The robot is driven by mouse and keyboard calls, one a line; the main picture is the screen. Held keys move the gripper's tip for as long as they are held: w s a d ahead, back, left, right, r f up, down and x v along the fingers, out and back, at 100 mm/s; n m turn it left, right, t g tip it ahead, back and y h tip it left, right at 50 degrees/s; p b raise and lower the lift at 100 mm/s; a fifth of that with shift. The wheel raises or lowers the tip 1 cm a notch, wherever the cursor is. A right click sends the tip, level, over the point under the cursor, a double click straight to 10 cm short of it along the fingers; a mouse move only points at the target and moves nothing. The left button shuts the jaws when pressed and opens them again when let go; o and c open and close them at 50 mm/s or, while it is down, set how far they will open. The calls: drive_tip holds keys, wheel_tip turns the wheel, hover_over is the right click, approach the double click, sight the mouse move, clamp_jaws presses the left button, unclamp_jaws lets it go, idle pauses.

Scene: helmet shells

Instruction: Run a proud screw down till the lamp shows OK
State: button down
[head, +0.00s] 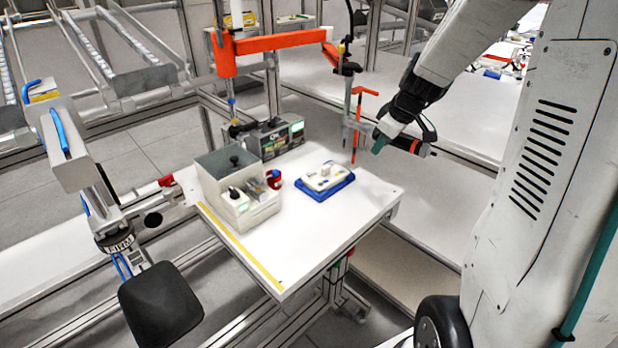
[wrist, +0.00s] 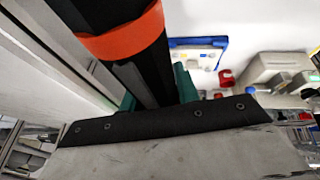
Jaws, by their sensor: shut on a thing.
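My gripper (head: 397,144) is shut on a dark tool with an orange band (head: 421,149), seemingly the driver. In the wrist view the tool (wrist: 120,40) runs between the green fingers (wrist: 157,94); its tip is not clear. The white workpiece (head: 323,175) lies on a blue tray (head: 338,188), left of and below my gripper. No screw can be made out on it. The control box (head: 272,139) at the back has a small green display (head: 297,130); its text is unreadable.
An orange jointed arm (head: 280,43) spans above the back. A red bar (head: 365,91) hangs near my gripper. The table's front is clear.

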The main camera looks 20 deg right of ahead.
drive_tip(key=w+a, duration=0.1)
drive_tip(key=a, duration=0.9)
drive_tip(key=shift+w, duration=0.25)
drive_tip(key=shift+f, duration=0.1)
drive_tip(key=shift+f, duration=0.45)
drive_tip(key=shift+f, duration=3.65)
idle(1.2)
